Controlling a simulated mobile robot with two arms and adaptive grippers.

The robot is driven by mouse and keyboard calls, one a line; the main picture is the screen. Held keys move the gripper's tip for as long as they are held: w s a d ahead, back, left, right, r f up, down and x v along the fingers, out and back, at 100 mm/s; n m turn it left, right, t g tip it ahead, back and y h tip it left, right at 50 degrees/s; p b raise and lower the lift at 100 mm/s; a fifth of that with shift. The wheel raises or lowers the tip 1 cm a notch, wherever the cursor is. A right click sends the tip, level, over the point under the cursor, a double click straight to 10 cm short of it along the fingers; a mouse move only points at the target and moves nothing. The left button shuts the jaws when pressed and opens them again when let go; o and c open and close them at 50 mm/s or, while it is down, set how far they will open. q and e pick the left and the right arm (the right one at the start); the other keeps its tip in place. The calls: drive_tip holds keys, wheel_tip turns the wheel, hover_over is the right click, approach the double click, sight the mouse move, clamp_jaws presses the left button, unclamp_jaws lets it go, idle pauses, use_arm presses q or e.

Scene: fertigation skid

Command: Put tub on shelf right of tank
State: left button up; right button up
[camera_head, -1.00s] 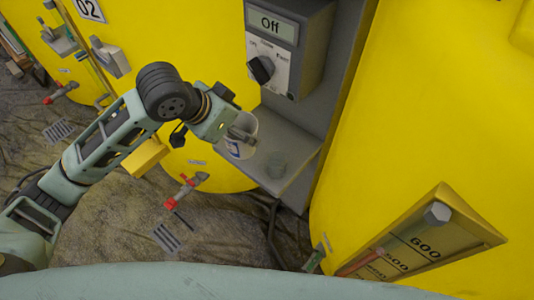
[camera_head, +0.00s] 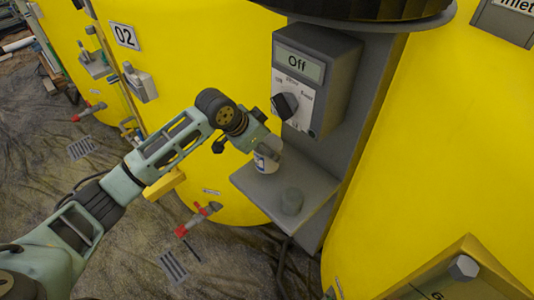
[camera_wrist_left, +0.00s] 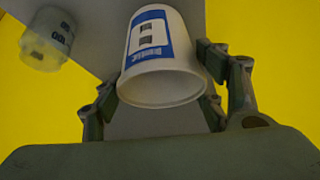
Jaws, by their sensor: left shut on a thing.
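The tub is a white cup-like tub (camera_head: 265,163) with a blue label. It also shows in the left wrist view (camera_wrist_left: 155,45), with its rim facing the camera. My left gripper (camera_head: 267,150) is shut on it, with fingers on both sides in the wrist view (camera_wrist_left: 165,92). The tub is at the back left part of the grey shelf (camera_head: 262,193); I cannot tell whether it touches the shelf. The yellow tank marked 02 (camera_head: 190,50) stands left of the shelf. My right gripper is not in view.
A grey control box (camera_head: 312,80) reading Off, with a black knob, hangs above the shelf. Another yellow tank (camera_head: 430,150) is at the right. A red-handled valve (camera_head: 197,219) is below left.

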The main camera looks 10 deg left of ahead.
use_arm(q)
drive_tip(key=shift+f, duration=1.55)
drive_tip(key=o, duration=1.2)
drive_tip(key=v, duration=1.2)
drive_tip(key=shift+s, duration=0.1)
